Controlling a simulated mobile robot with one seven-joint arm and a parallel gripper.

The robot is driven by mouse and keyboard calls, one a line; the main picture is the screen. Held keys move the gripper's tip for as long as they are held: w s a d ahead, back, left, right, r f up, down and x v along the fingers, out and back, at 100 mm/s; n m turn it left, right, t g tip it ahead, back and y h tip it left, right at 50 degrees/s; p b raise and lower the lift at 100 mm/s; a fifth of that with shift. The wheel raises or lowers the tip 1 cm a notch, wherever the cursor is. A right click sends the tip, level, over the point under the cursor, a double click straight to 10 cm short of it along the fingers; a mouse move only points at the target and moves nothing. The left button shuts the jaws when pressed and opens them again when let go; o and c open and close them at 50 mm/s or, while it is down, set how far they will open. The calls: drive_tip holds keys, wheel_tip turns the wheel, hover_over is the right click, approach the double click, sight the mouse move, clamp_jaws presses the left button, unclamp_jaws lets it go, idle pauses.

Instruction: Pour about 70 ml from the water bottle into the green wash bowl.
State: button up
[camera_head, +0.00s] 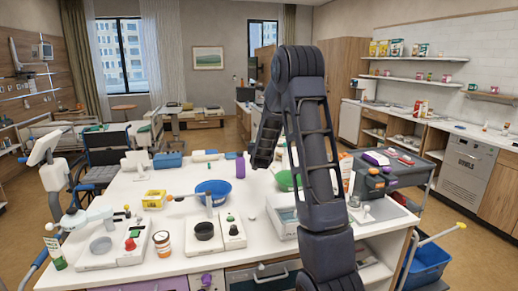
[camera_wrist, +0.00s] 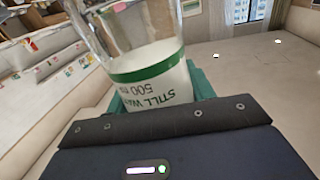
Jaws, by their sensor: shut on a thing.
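A clear water bottle (camera_wrist: 150,75) shows in the wrist view with a white label, a green stripe and upside-down lettering that reads "STILL W…" and "500 m…". My gripper (camera_wrist: 158,95) is shut on it, with teal finger pads at both sides of the label. The bottle's top end is out of that view, and its water level cannot be told. In the head view my gripper (camera_head: 264,152) hangs over the table; I cannot make out the bottle there. The green wash bowl (camera_head: 284,181) stands on the table to the right, partly hidden behind my arm.

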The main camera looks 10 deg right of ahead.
drive_tip(key=s+d+f, duration=0.3)
drive_tip(key=d+f, duration=0.2)
drive_tip(key=d, duration=0.2)
drive_tip(key=s+d+f, duration=0.3)
drive_tip(key=d+f, duration=0.2)
drive_tip(key=d, duration=0.2)
drive_tip(key=shift+d, duration=0.35)
idle(0.5)
drive_tip(key=shift+s, duration=0.1)
drive_tip(key=shift+g, duration=0.5)
